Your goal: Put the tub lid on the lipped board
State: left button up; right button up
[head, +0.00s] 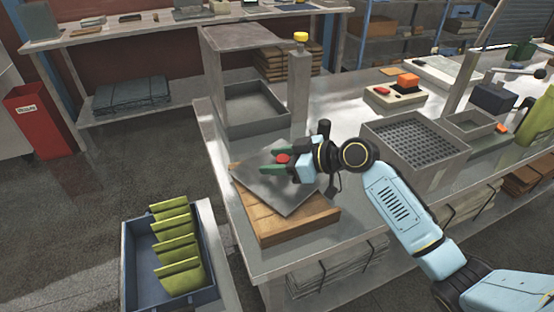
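The tub lid (285,195) is a flat grey square plate with a red knob (283,159). It lies over the lipped board (290,228), a wooden board with a raised edge, and is turned at an angle to it. Its left corner reaches to the board's edge. I cannot tell whether it rests fully flat. My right gripper (278,161) comes in from the right, low over the lid. Its green fingers are spread on either side of the knob, with gaps seeming to show. My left gripper is out of view.
An open grey tub (252,107) stands behind the board under a filler frame (298,85) with a yellow cap. A perforated tray (415,145) is to the right. A blue bin (135,265) with green scoop-like pieces (178,245) is at front left.

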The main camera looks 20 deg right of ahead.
jog(key=shift+r, duration=0.25)
jog(key=v, duration=1.2)
jog(key=shift+a+p, duration=0.1)
jog(key=shift+p, duration=0.2)
